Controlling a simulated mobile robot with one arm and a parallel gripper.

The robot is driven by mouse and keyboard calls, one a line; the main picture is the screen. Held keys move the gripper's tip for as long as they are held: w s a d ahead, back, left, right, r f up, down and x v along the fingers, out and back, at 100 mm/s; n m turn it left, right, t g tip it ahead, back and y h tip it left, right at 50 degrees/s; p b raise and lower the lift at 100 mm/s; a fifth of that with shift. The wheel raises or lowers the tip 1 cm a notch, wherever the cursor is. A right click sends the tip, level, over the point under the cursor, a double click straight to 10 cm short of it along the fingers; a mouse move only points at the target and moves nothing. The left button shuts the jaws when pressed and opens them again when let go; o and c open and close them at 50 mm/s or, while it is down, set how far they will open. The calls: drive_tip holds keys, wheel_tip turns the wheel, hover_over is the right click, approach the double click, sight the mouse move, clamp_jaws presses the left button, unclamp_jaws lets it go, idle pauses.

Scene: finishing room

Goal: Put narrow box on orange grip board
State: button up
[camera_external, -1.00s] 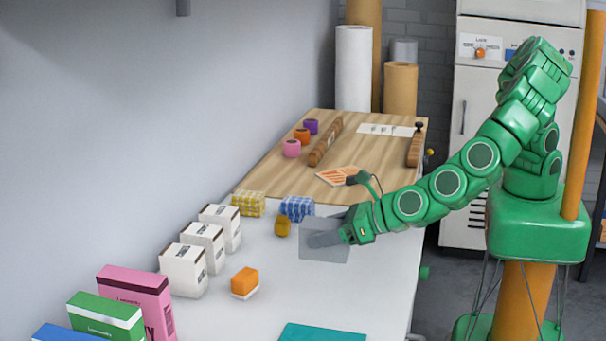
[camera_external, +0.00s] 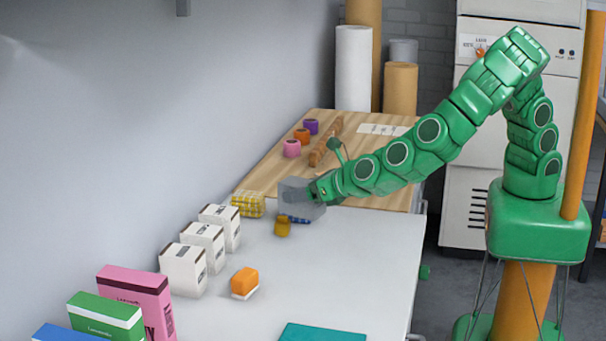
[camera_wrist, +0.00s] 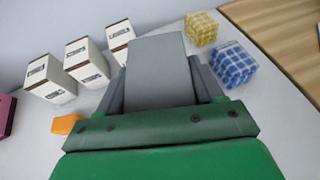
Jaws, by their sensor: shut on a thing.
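The narrow box is a plain grey block (camera_wrist: 160,68), held between the two grey fingers of my gripper (camera_wrist: 160,88) in the wrist view. In the external view the grey box (camera_external: 297,190) is at the end of my arm, above the far part of the white table, near the wooden top. My gripper (camera_external: 312,190) is shut on it. The orange grip board is not visible now; in the earlier external frame it lay on the near part of the wooden top, an area my arm now covers.
A blue checked block (camera_wrist: 233,64) and a yellow checked block (camera_external: 248,204) stand close by. A mustard-coloured object (camera_external: 283,226), white boxes (camera_external: 184,270) and an orange-and-white block (camera_external: 244,283) stand on the white table (camera_external: 340,265). The wooden top (camera_external: 385,195) lies beyond.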

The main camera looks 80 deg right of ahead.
drive_tip(key=w+d+m+g+h, duration=0.1)
drive_tip(key=w+d+m+h, duration=0.15)
drive_tip(key=d, duration=0.95)
drive_tip(key=w+d+m+g+h, duration=0.2)
drive_tip(key=d+m+h, duration=0.1)
drive_tip(key=d, duration=1)
drive_tip(key=s+d+m+g+h, duration=0.2)
drive_tip(key=s+d+g, duration=0.1)
drive_tip(key=d, duration=0.9)
drive_tip(key=s+d+m+g+h, duration=0.1)
drive_tip(key=s+d+m+g, duration=0.15)
drive_tip(key=d, duration=0.95)
drive_tip(key=shift+t, duration=0.45)
drive_tip(key=shift+w+f, duration=0.15)
drive_tip(key=shift+f, duration=1.7)
drive_tip(key=shift+w+f, duration=0.1)
drive_tip(key=shift+f, duration=1.7)
drive_tip(key=shift+f, duration=0.2)
drive_tip(key=o, duration=1.1)
drive_tip(key=shift+o, duration=0.2)
drive_tip(key=shift+r, duration=0.1)
